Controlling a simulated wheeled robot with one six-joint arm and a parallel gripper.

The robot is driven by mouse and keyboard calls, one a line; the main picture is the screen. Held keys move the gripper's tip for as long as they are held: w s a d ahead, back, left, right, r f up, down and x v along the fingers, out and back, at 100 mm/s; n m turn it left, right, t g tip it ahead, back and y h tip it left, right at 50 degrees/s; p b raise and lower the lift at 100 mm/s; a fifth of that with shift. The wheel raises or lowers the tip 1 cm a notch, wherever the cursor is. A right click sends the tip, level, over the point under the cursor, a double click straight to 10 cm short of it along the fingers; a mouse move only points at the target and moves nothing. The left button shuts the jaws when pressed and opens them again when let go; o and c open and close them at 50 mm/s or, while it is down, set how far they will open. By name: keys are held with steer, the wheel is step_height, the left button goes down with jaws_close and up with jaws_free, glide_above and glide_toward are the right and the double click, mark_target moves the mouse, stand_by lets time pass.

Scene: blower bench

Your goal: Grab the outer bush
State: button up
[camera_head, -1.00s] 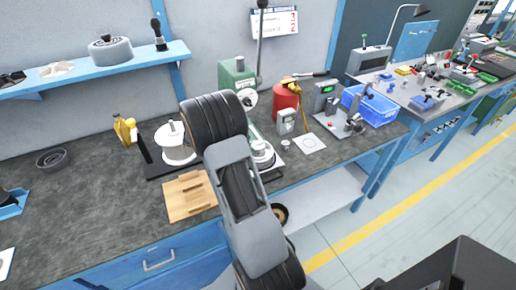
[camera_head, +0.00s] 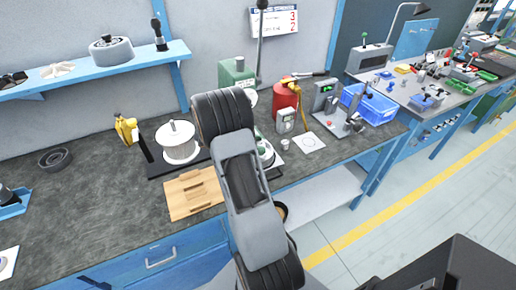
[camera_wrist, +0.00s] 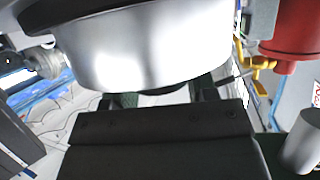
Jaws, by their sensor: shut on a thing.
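My gripper (camera_wrist: 165,92) shows in the wrist view with its two dark fingers apart and their tips partly covered. It is shut on a large silver round part (camera_wrist: 145,50) with a smooth wall and a dark upper rim. This part fills the upper middle of the wrist view; I cannot tell for certain that it is the outer bush. In the head view my own arm hides the gripper and whatever it holds. A small grey cylinder (camera_head: 284,144) stands on the bench right of my arm; a grey cylinder is also at the wrist view's right edge (camera_wrist: 301,142).
A red canister (camera_head: 287,97), a green machine (camera_head: 236,73) and a white spool (camera_head: 178,143) stand around my arm on the dark bench (camera_head: 105,195). A wooden board (camera_head: 192,193) lies near the front edge. A blue bin (camera_head: 372,105) is at the right. The bench's left middle is mostly clear.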

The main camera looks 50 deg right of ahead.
steer(key=shift+c, duration=1.4)
steer(key=shift+r, duration=0.1)
